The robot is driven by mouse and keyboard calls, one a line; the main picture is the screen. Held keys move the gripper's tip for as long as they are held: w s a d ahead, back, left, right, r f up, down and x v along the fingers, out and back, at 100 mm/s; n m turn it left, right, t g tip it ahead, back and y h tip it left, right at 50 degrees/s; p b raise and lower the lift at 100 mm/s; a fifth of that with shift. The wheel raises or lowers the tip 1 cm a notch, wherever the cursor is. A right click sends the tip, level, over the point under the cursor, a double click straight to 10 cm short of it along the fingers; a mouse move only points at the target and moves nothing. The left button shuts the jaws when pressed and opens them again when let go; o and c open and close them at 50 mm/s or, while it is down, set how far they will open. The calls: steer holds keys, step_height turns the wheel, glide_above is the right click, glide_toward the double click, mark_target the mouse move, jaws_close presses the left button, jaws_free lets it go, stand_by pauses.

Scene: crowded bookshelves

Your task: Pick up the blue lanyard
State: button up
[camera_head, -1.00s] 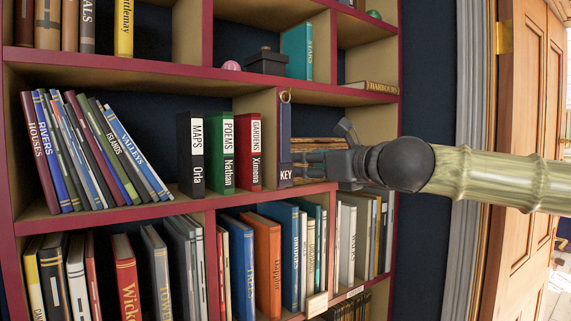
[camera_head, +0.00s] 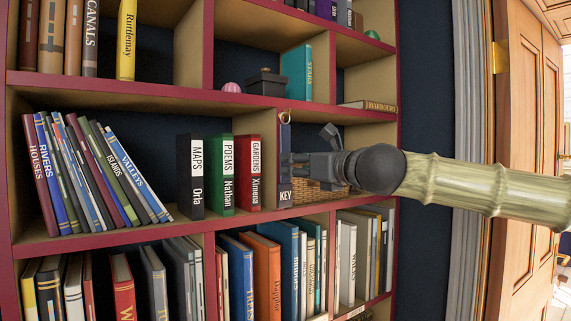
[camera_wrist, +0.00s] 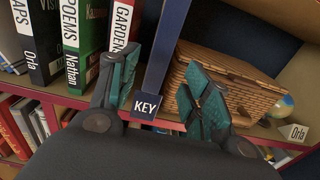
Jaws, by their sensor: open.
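The blue lanyard (camera_head: 285,145) hangs as a flat strip from a ring at the front edge of a shelf divider. Its lower end carries a dark label reading KEY, which also shows in the wrist view (camera_wrist: 146,104). My gripper (camera_head: 289,160) comes from the right and its fingertips are at the strip, above the label. In the wrist view my gripper (camera_wrist: 157,78) is open, with one finger on each side of the lanyard. Whether either finger touches it, I cannot tell.
A wicker basket (camera_wrist: 225,82) stands in the compartment right of the divider, close to the right finger. Black, green and red binders (camera_head: 222,175) stand left of it. A small globe (camera_wrist: 281,106) and an Orla card (camera_wrist: 295,132) are at the right.

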mark_target(286, 164)
steer(key=p+x, duration=0.1)
steer(key=x, duration=0.3)
steer(key=shift+a+f, duration=0.1)
steer(key=shift+f, duration=0.05)
steer(key=shift+s, duration=0.1)
steer(key=shift+c, duration=0.6)
jaws_close()
